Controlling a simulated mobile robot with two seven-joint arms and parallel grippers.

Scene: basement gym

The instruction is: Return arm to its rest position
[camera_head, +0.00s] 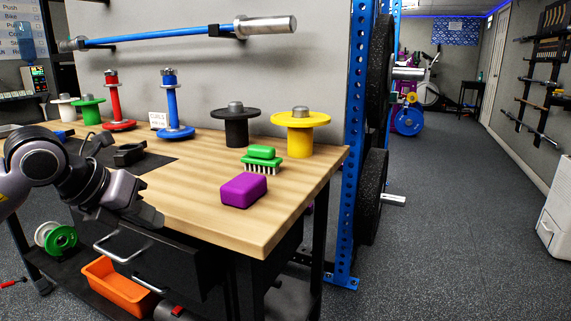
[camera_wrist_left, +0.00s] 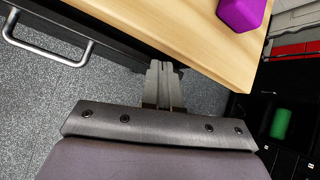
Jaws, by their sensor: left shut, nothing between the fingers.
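My left arm comes in from the left in the head view. Its gripper (camera_head: 146,215) hangs just in front of the workbench's front edge, above the drawer. In the left wrist view the two fingers (camera_wrist_left: 164,84) are together, with nothing between them. They are beside the wooden bench edge, with the floor below. The workbench (camera_head: 200,200) has a purple block (camera_head: 243,190) near its front right, apart from the gripper. The purple block also shows at the top of the left wrist view (camera_wrist_left: 242,12). My right gripper is in neither view.
On the bench stand a green brush (camera_head: 262,160), a yellow spool (camera_head: 300,134), a black spool (camera_head: 236,127) and blue (camera_head: 173,112) and red (camera_head: 115,103) posts. A drawer handle (camera_head: 118,252) juts out below. An orange bin (camera_head: 118,288) sits underneath. Open floor (camera_head: 440,220) lies right.

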